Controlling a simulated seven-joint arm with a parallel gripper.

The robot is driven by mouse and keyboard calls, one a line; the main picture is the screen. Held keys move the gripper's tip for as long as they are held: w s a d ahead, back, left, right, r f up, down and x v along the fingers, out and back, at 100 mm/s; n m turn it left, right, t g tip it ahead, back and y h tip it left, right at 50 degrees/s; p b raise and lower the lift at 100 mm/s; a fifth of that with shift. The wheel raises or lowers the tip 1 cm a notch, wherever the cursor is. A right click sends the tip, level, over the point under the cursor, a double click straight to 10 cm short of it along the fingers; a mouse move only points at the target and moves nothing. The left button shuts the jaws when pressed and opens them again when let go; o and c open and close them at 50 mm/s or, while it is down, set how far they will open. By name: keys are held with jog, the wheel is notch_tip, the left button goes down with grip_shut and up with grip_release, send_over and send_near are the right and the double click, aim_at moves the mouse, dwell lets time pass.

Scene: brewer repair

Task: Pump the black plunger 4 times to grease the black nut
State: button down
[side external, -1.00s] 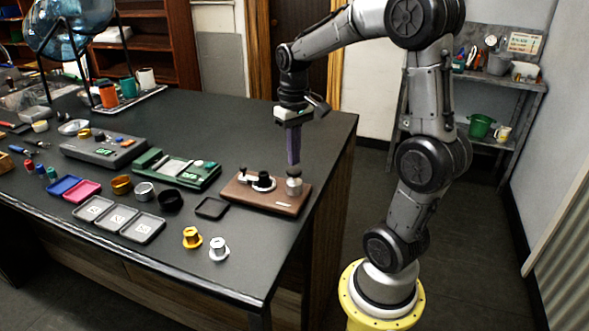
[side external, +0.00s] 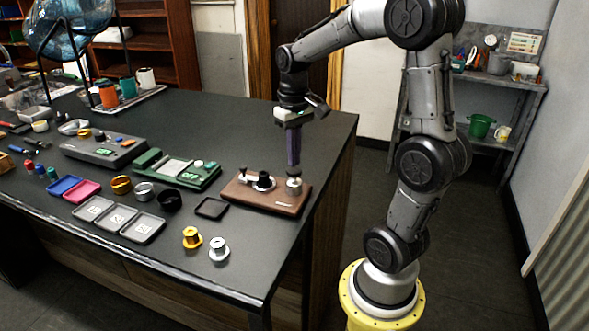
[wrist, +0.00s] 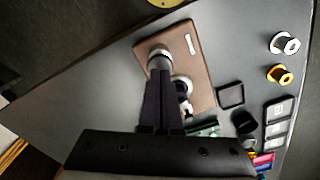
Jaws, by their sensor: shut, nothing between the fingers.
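A brown board (side external: 240,196) lies near the right edge of the black table. A silver cylinder (side external: 294,188) stands at its right end, with the dark plunger top (side external: 294,177) above it. The black nut (side external: 264,182) is on a silver round mount left of the cylinder. My gripper (side external: 294,170) points straight down over the plunger, shut and empty, its tips at or just above the plunger top; contact is unclear. In the wrist view my gripper (wrist: 159,78) covers much of the plunger beside the silver cylinder (wrist: 160,60). The nut is partly hidden there.
A black square tray (side external: 211,208) lies left of the board. Gold (side external: 192,237) and silver (side external: 218,249) flanged parts stand in front. A green device (side external: 178,168) is behind left. The table's right edge is close to the board.

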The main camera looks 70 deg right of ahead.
aim_at(294, 170)
jog(key=shift+f, duration=0.3)
jog(key=shift+f, duration=0.3)
jog(key=shift+f, duration=0.8)
dwell(0.4)
jog(key=shift+r, duration=2.75)
jog(key=shift+r, duration=3)
jog(key=shift+f, duration=0.1)
jog(key=shift+f, duration=4.15)
